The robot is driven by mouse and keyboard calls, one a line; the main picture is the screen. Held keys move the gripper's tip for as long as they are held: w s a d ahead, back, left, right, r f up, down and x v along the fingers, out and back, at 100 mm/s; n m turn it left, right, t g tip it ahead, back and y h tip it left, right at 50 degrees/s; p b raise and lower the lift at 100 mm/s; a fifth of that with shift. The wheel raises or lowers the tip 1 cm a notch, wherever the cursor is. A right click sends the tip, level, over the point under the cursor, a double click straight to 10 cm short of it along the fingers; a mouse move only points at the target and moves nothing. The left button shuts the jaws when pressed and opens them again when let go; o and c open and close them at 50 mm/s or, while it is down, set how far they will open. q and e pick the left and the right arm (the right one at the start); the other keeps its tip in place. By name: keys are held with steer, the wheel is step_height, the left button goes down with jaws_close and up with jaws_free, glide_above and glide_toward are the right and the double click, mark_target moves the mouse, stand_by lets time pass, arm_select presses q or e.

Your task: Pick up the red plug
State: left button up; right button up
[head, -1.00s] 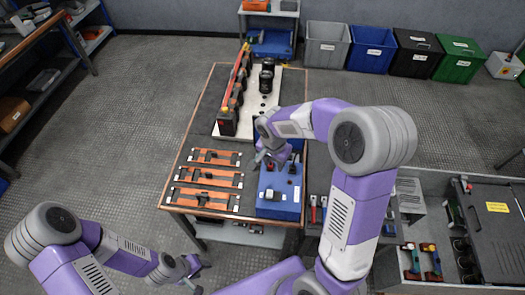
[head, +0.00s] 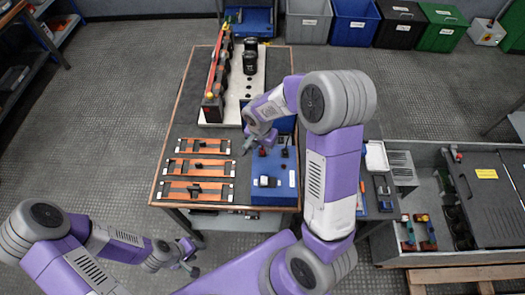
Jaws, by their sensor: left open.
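A small red plug (head: 262,153) appears to stand on the blue box (head: 274,191) at the right side of the workbench; it is too small to make out in detail. My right gripper (head: 250,146) hangs just behind and left of the plug, above the bench and apart from it as far as I can see. Its fingers are small, and I cannot tell whether they are open. My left gripper (head: 187,258) is open and low, in front of the bench's near left edge.
Several orange bars with dark handles (head: 201,168) lie on the bench left of the blue box. A pale plate (head: 236,104) with black capacitors (head: 249,61) stands behind. An open grey cabinet (head: 465,222) is at the right. The floor at left is clear.

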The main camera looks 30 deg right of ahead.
jaws_close()
stand_by(0.3)
steer(key=shift+r, duration=0.15)
step_height(320, 180, up, 10)
steer(key=p, duration=0.2)
